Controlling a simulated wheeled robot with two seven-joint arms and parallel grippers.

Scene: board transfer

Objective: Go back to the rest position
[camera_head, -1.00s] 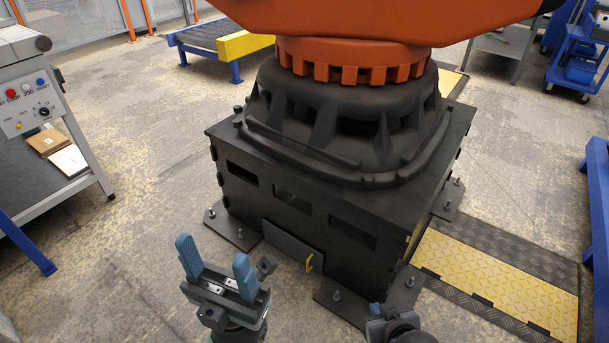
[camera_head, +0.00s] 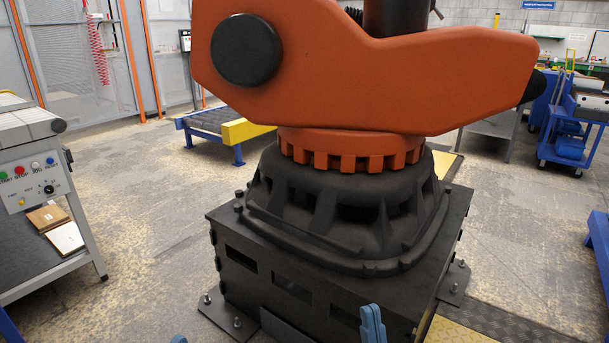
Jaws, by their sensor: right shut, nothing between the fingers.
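My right gripper (camera_head: 372,323) shows at the bottom edge in the head view, its blue fingers together and empty. It stands upright in front of the dark robot base. Only a small blue tip of my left gripper (camera_head: 179,339) shows at the bottom edge, left of the base. The rest of the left gripper is cut off by the frame, so its jaws cannot be judged. My arms are out of view.
A large orange robot arm (camera_head: 365,75) on a black base (camera_head: 300,290) fills the middle. A control-panel table (camera_head: 35,185) stands at left with boards (camera_head: 66,238) on its shelf. A roller conveyor (camera_head: 212,120) stands behind. A blue cart (camera_head: 570,140) is at right.

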